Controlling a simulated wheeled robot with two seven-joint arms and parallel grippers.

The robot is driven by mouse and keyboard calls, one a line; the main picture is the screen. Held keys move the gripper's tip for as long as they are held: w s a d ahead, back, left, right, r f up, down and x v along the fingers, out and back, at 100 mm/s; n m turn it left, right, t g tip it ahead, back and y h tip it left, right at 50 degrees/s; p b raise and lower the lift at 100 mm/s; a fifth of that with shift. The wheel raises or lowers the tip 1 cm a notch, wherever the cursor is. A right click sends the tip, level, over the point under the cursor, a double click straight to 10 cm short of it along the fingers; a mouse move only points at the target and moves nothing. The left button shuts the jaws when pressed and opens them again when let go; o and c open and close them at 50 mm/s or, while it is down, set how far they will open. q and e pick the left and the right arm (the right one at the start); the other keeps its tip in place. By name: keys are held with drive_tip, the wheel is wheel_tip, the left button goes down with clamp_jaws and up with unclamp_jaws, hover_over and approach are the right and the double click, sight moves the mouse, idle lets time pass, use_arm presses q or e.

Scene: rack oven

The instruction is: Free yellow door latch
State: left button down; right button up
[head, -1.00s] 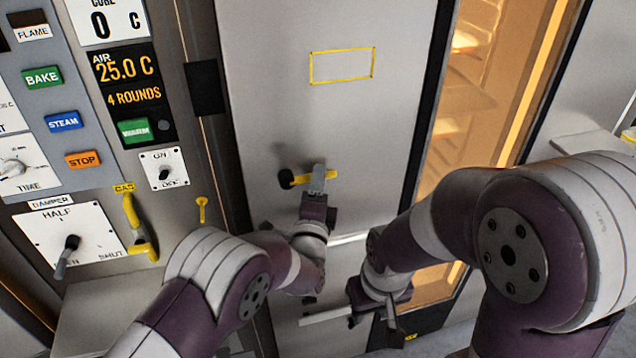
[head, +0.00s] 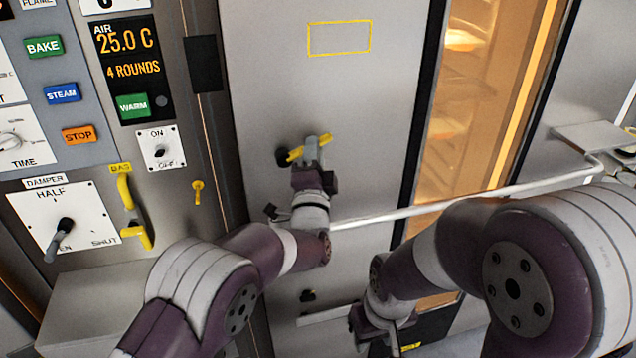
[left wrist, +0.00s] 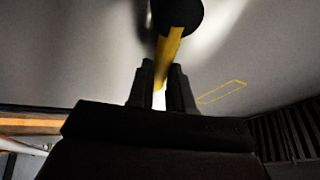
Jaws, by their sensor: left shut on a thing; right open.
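The yellow door latch (head: 295,154) is a short bar on a dark round pivot, on the grey oven door (head: 300,100). It is tilted, its right end higher than its left. My left gripper (head: 314,146) is shut on the latch near its right part. In the left wrist view the yellow latch (left wrist: 168,58) runs from the black pivot down between the two dark fingers (left wrist: 161,88). My right gripper (head: 388,335) is low in front of the door, away from the latch, and is open; its fingertips are partly hidden.
A long white handle bar (head: 460,203) crosses the door and its lit window below the latch. The control panel with buttons and a damper lever (head: 60,238) stands at the left. A yellow gas handle (head: 125,192) sticks out beside it.

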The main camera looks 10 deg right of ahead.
sight(284, 120)
use_arm(q)
drive_tip(key=n+y+b, duration=0.1)
drive_tip(key=n+b, duration=0.1)
drive_tip(key=a+r+n+t+y+b, duration=0.1)
drive_tip(key=n+b, duration=0.1)
drive_tip(key=n, duration=0.1)
drive_tip(key=r+n+t+y+b, duration=0.1)
drive_tip(key=n+y+b, duration=0.1)
drive_tip(key=n, duration=0.1)
drive_tip(key=shift+w+a, duration=0.1)
drive_tip(key=shift+a, duration=0.2)
drive_tip(key=n+y, duration=0.1)
drive_tip(key=n, duration=0.1)
drive_tip(key=a+r+n+y+b, duration=0.1)
drive_tip(key=n, duration=0.1)
drive_tip(key=shift+b, duration=0.3)
drive_tip(key=shift+a+r+n+y+b, duration=0.15)
drive_tip(key=shift+a+n+y+b, duration=0.15)
drive_tip(key=shift+n+y, duration=0.45)
drive_tip(key=shift+a+r+n+y+b, duration=0.2)
drive_tip(key=shift+n+y, duration=0.25)
drive_tip(key=shift+n, duration=0.6)
drive_tip(key=shift+a+r+n+y+b, duration=0.1)
drive_tip(key=shift+a+n+y+b, duration=0.2)
drive_tip(key=shift+n+y, duration=0.45)
drive_tip(key=shift+n, duration=0.25)
drive_tip(key=c, duration=1)
unclamp_jaws()
drive_tip(key=shift+a, duration=0.1)
drive_tip(key=shift+c, duration=0.2)
